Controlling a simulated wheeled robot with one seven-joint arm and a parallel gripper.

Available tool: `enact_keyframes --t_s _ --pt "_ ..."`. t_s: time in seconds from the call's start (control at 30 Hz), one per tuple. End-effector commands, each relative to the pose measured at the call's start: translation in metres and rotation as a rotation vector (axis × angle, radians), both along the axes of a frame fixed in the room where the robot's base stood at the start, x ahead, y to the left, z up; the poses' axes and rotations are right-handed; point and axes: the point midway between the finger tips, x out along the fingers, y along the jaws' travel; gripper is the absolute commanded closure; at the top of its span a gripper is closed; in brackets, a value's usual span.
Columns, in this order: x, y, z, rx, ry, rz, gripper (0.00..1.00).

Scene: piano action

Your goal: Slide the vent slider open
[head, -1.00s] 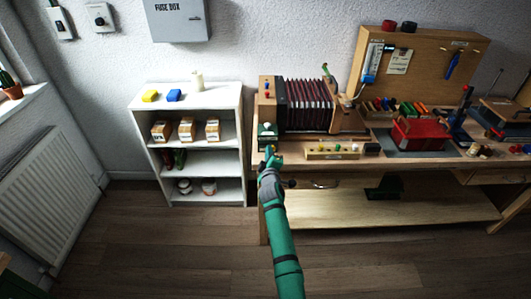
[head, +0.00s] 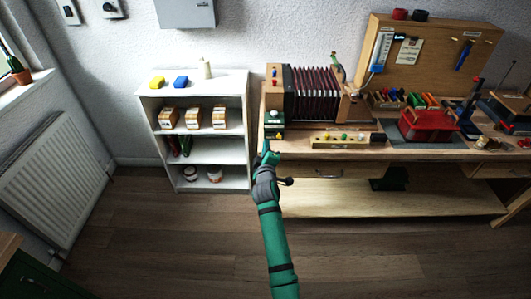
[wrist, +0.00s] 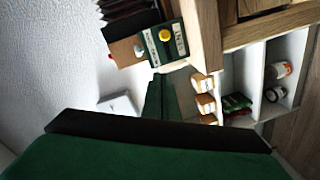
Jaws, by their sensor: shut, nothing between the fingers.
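A small dark green box (head: 272,119) stands at the left front of the workbench, with a pale knob and a yellow knob (head: 274,135) on it. The wrist view shows this green box (wrist: 165,43) tilted, with white label strips, a yellow knob (wrist: 165,35) and a pale knob (wrist: 138,50). I cannot tell for sure which part is the vent slider. My gripper (head: 266,149) is green, shut and empty, just below and in front of the box at the bench's front edge. Its fingers (wrist: 160,97) point toward the box in the wrist view, apparently apart from it.
A bellows unit (head: 312,92) stands behind the box. A strip with coloured knobs (head: 342,139) lies to its right. A red toolbox (head: 428,124) is farther right. A white shelf (head: 195,76) stands left of the bench. The floor in front is clear.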

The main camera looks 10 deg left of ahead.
Motion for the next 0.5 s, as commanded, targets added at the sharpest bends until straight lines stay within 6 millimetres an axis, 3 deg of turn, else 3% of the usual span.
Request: enact_keyframes --t_s 0.2,0.5 --pt "-0.029 -0.008 0.003 0.001 0.001 -0.004 1.00" --pt "-0.041 -0.007 0.005 -0.001 -0.001 0.000 1.00"
